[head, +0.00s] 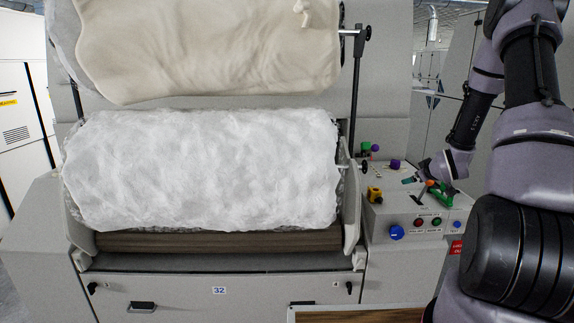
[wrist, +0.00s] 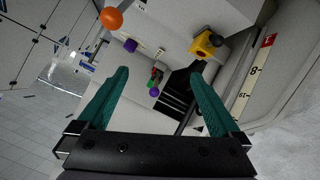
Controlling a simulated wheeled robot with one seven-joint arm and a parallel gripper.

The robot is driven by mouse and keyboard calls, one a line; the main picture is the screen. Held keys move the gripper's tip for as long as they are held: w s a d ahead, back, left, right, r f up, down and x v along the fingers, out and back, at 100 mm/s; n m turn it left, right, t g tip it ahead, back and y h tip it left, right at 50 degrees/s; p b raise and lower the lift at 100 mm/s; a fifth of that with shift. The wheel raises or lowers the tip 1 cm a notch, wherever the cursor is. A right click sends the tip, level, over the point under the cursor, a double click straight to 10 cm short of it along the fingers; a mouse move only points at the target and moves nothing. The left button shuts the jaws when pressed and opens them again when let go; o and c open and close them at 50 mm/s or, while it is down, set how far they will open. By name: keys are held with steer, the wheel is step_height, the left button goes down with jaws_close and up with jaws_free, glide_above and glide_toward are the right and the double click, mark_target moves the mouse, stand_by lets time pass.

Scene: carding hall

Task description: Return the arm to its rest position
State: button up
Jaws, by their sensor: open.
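My gripper (wrist: 160,95) shows in the wrist view with its two teal fingers spread apart and nothing between them. In the head view my arm comes down the right side, and its end is over the control console (head: 405,222), where the fingers are too small to make out clearly. In the wrist view a yellow piece (wrist: 204,43) and an orange ball (wrist: 111,18) lie beyond the fingertips, apart from them.
A carding machine with a white fibre roll (head: 200,170) fills the middle, with a cream roll (head: 210,45) above. The console carries a blue knob (head: 397,233), a yellow part (head: 375,194) and purple knobs (head: 395,164). A wooden-topped surface (head: 355,315) is at the bottom edge.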

steer(key=s+a+r+m+g, duration=0.1)
steer(key=s+a+r, duration=0.2)
steer(key=r, duration=0.4)
steer(key=s+a+r+m+g+h, duration=0.1)
steer(key=s+a+r+m, duration=0.2)
steer(key=r, duration=0.4)
steer(key=s+a+r, duration=0.2)
steer(key=s+r, duration=0.2)
steer(key=r, duration=0.2)
steer(key=s+a+r+m+g+y, duration=0.1)
steer(key=s+a+r, duration=0.2)
steer(key=s, duration=0.5)
steer(key=s+a+r+m+g+y, duration=0.1)
steer(key=s+a+r+m, duration=0.1)
steer(key=s+a, duration=0.4)
steer(key=s+a+r+m+y, duration=0.1)
steer(key=s+a+r, duration=0.3)
steer(key=s, duration=0.8)
steer(key=shift+a+r+m+g+y, duration=0.15)
steer(key=shift+a+m+g+y, duration=0.1)
steer(key=shift+m+g+y, duration=0.2)
